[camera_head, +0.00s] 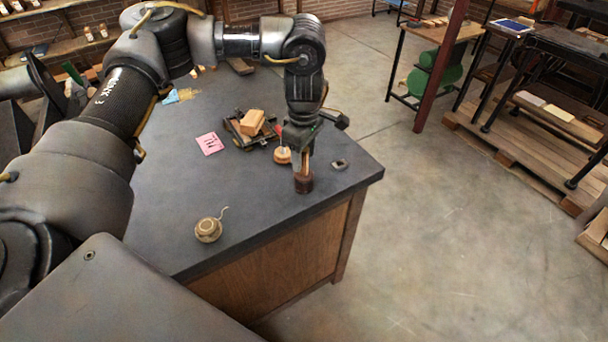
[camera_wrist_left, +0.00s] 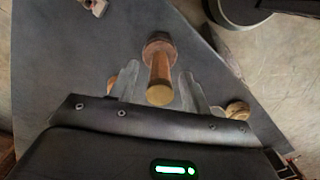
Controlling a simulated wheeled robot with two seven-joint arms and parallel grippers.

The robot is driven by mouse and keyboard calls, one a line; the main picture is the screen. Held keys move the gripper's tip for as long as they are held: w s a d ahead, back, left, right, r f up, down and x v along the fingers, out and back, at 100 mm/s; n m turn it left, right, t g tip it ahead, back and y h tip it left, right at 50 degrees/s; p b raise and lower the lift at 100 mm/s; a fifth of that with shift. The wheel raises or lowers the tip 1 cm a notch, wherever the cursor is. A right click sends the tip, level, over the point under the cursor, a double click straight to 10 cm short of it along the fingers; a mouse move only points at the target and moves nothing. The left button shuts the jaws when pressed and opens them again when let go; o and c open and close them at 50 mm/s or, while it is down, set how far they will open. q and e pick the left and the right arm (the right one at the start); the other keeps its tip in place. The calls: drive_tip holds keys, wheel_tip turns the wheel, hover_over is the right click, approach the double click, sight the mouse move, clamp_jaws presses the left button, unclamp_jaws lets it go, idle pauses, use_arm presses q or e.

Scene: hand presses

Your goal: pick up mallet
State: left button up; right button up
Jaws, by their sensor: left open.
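The mallet stands upright on its dark brown head (camera_head: 304,184) near the right corner of the dark worktop, its pale handle (camera_head: 307,163) pointing up. In the left wrist view the mallet (camera_wrist_left: 159,83) shows handle-end first, with the head beyond it. My left gripper (camera_head: 299,140) points down over the mallet. Its two fingers (camera_wrist_left: 158,84) are open, one on each side of the handle, with gaps visible in the wrist view. The upper handle is partly hidden by the gripper in the head view. My right gripper is not in view.
A round wooden piece (camera_head: 283,156) stands close behind the mallet, with a dark tray (camera_head: 236,136) holding a wood block (camera_head: 252,122) farther back. A small metal piece (camera_head: 339,164) lies to the right. A twine ball (camera_head: 208,231) lies front left, a pink note (camera_head: 210,143) farther back.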

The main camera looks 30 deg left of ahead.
use_arm(q)
wheel_tip(320, 180, down, 2)
drive_tip(key=shift+a+f, duration=0.1)
clamp_jaws()
idle(0.4)
